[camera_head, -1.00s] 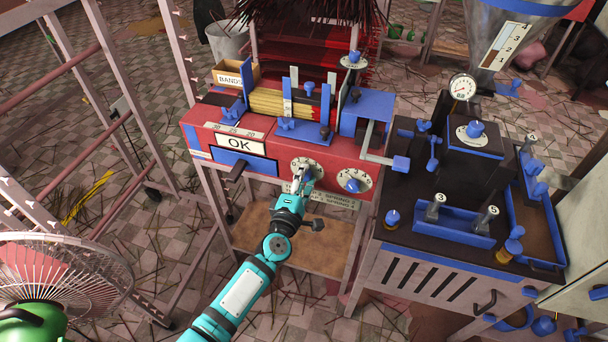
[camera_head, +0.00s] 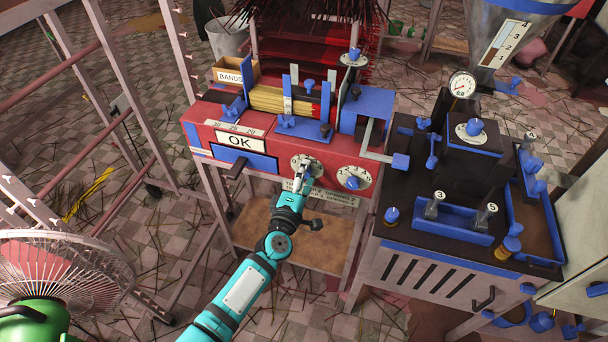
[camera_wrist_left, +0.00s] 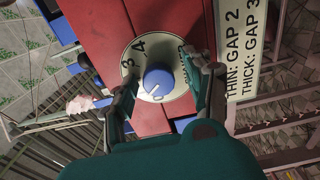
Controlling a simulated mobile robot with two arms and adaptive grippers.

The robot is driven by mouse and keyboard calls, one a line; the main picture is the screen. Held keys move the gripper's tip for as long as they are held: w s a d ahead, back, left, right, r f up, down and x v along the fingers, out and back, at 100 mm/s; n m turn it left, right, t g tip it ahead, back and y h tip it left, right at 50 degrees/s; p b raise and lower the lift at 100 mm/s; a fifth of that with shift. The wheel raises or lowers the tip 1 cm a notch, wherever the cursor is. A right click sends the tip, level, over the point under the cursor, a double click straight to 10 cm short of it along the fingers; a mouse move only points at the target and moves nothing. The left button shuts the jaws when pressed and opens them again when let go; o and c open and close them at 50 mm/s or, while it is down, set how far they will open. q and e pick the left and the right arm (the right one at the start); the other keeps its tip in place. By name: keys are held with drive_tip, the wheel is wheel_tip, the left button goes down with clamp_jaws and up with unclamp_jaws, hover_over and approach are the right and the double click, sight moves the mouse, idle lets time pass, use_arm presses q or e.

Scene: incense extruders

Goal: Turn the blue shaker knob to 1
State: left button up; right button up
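A round white dial (camera_head: 304,163) with a blue knob sits on the front of the red machine. My left gripper (camera_head: 305,177) is in front of it and hides much of the knob in the head view. In the left wrist view the blue knob (camera_wrist_left: 158,83) shows a short pale pointer mark near its lower left. The dial plate (camera_wrist_left: 138,62) carries a 3 and a 4; the lettering on its right is partly hidden by a finger. My left gripper (camera_wrist_left: 163,92) is open, one finger on each side of the knob, with gaps visible. My right gripper is not in view.
A second white dial with a blue knob (camera_head: 353,180) is close on the right. A sign about gaps (camera_head: 325,193) hangs below the dials. A crank with a blue handle (camera_head: 399,161) juts out at the right. A fan (camera_head: 60,270) stands at the lower left.

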use_arm(q)
drive_tip(key=v, duration=1.2)
drive_tip(key=shift+r, duration=0.1)
drive_tip(key=s+a+f+m+g+y, duration=0.1)
drive_tip(key=s+a+f+m+g, duration=0.2)
drive_tip(key=f, duration=0.6)
drive_tip(key=s+a+f+m+g+p, duration=0.1)
drive_tip(key=s+a+f+m+g, duration=0.15)
drive_tip(key=s+f, duration=0.45)
drive_tip(key=s+a+f+m+g+y, duration=0.1)
drive_tip(key=s+f+m+g, duration=0.15)
drive_tip(key=f, duration=0.85)
drive_tip(key=s+a+f+m+g+y, duration=0.1)
drive_tip(key=s+a+f+m+g, duration=0.1)
drive_tip(key=s, duration=0.8)
drive_tip(key=s+a+f+m+g+y+p, duration=0.1)
drive_tip(key=s+a+f+m+g, duration=0.2)
drive_tip(key=s+a+f, duration=0.4)
drive_tip(key=s+a+f+m+g+y, duration=0.1)
drive_tip(key=s+a+f+m+g, duration=0.2)
drive_tip(key=s+f, duration=0.4)
drive_tip(key=s+a, duration=0.1)
drive_tip(key=s, duration=0.4)
drive_tip(key=shift+s+a+f+m+y, duration=0.3)
drive_tip(key=shift+s+m, duration=0.1)
